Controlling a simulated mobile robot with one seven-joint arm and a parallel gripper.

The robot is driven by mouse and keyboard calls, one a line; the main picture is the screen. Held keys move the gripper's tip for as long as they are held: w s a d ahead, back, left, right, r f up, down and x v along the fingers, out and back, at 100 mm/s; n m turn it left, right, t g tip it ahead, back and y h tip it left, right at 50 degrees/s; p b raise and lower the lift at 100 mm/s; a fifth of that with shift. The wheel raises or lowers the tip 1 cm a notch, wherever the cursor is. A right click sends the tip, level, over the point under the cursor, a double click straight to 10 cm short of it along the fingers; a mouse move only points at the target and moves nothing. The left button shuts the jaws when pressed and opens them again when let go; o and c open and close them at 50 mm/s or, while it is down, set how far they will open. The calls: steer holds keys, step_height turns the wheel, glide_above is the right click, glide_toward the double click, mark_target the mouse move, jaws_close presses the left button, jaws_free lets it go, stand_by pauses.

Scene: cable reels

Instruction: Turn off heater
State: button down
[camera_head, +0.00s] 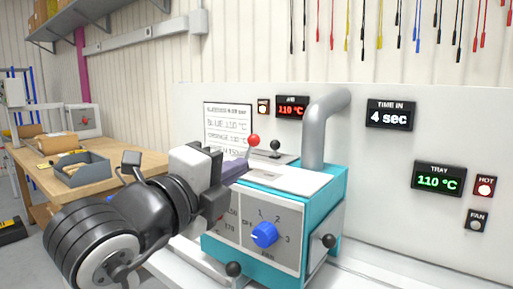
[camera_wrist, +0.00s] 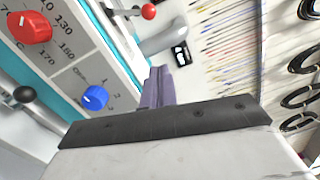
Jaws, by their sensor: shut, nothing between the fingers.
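The heater (camera_head: 327,220) is a teal box with a grey front panel, below and right of my gripper in the head view. Its blue knob (camera_head: 264,234) has OFF, 1, 2 and 3 around it; a small pale mark seems to face left. The blue knob also shows in the wrist view (camera_wrist: 95,98), with a red knob (camera_wrist: 29,27) beside temperature numbers. My arm hides the red knob in the head view. My gripper (camera_head: 240,168) is shut and empty, its purple fingers (camera_wrist: 159,72) together above the heater's left side, apart from both knobs.
A red-ball lever (camera_head: 254,140) and a black-ball lever (camera_head: 275,145) stand behind my fingers. A grey duct (camera_head: 316,135) rises from the heater. A wooden workbench (camera_head: 45,180) stands left.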

mark_target(249, 152)
steer(key=shift+d+f+m+g, duration=0.25)
steer(key=shift+m+g, duration=0.05)
steer(key=p+x, duration=0.2)
steer(key=x, duration=0.7)
steer(key=shift+w+d+r, duration=0.1)
steer(key=shift+w+d, duration=0.1)
steer(key=shift+w, duration=0.05)
steer(key=w+a, duration=0.1)
steer(key=w+a+p, duration=0.1)
steer(key=shift+w+r, duration=0.25)
steer(key=shift+r, duration=0.15)
steer(key=shift+w+a, duration=0.25)
steer(key=shift+w, duration=0.1)
steer(key=shift+r, duration=0.1)
